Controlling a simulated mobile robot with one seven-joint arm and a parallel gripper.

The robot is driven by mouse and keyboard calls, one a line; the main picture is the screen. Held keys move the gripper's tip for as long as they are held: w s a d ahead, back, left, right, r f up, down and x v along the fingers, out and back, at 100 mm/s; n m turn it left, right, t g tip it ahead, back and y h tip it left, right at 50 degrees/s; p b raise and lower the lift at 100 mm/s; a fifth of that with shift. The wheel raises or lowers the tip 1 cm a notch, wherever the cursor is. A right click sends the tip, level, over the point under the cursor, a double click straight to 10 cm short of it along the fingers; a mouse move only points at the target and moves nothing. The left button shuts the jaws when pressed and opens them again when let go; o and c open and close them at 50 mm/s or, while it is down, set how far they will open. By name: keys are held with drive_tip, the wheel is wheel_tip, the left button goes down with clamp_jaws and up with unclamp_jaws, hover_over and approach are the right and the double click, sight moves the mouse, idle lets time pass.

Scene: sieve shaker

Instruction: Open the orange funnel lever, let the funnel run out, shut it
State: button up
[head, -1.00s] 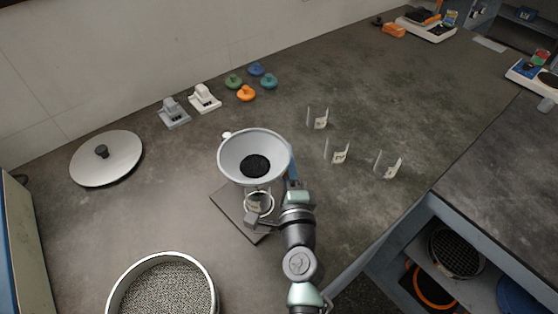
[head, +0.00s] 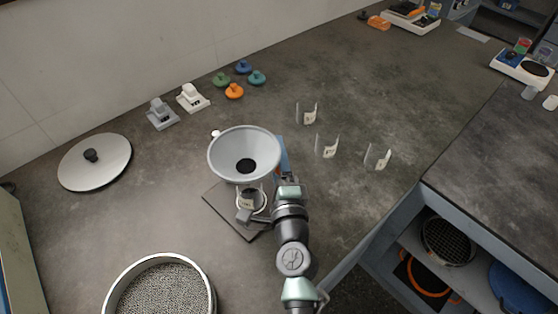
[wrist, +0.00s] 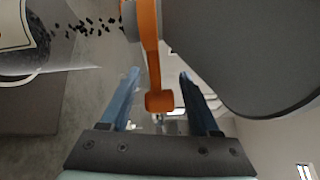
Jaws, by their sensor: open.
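The grey funnel (head: 225,152) stands on a stand with a dark square base (head: 222,207); a small dark heap (head: 245,166) lies at its bottom. A clear labelled cup (head: 249,200) under the outlet holds dark material. In the wrist view, black grains (wrist: 88,26) stream from the outlet towards the cup (wrist: 40,55). The orange lever (wrist: 152,62) reaches down between the blue fingers of my gripper (wrist: 157,95), with a gap on both sides. The gripper is open around it and also shows beside the funnel in the head view (head: 282,155). The lever is hidden there.
Several clear cups (head: 326,147) stand right of the funnel. A mesh sieve (head: 160,290) is at front left, a round lid (head: 95,162) at left.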

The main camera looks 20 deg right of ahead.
drive_tip(key=s+a+b, duration=0.2)
drive_tip(key=s, duration=1)
drive_tip(key=shift+s, duration=0.35)
drive_tip(key=shift+a, duration=0.1)
